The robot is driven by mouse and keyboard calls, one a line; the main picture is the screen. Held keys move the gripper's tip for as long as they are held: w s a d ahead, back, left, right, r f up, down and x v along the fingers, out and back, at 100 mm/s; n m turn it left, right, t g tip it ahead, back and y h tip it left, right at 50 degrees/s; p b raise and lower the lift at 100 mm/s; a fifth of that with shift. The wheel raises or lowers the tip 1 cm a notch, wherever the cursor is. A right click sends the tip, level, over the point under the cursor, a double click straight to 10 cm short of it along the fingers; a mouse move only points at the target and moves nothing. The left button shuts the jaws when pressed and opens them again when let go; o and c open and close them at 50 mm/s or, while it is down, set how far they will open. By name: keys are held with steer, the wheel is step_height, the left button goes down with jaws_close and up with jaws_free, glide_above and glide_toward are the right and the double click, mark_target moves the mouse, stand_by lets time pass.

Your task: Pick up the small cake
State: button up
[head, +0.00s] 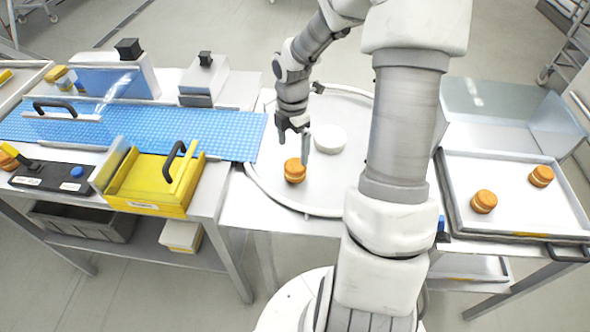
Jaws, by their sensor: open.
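A small round cake (295,171), orange-brown with a pale band around its middle, sits on the round grey-white table (275,195) left of my arm. My gripper (293,150) hangs above and beside this cake, with its fingers apart and nothing seen between them. Whether the fingers reach down around the cake cannot be told from this view. Two similar cakes, a nearer one (484,201) and a farther one (541,176), rest on the flat tray (520,220) at the right.
A white round hub (330,139) stands on the round table, just right of my gripper. A blue conveyor belt (215,135) ends at the table's left edge. A yellow bin with a black handle (150,185) stands at the front left. My arm hides part of the table's right side.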

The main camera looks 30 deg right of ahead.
mark_target(295, 164)
steer(key=f, duration=0.8)
steer(key=shift+s+d+f, duration=0.15)
steer(key=shift+d+f, duration=0.05)
steer(key=shift+d, duration=0.05)
steer(key=c, duration=0.8)
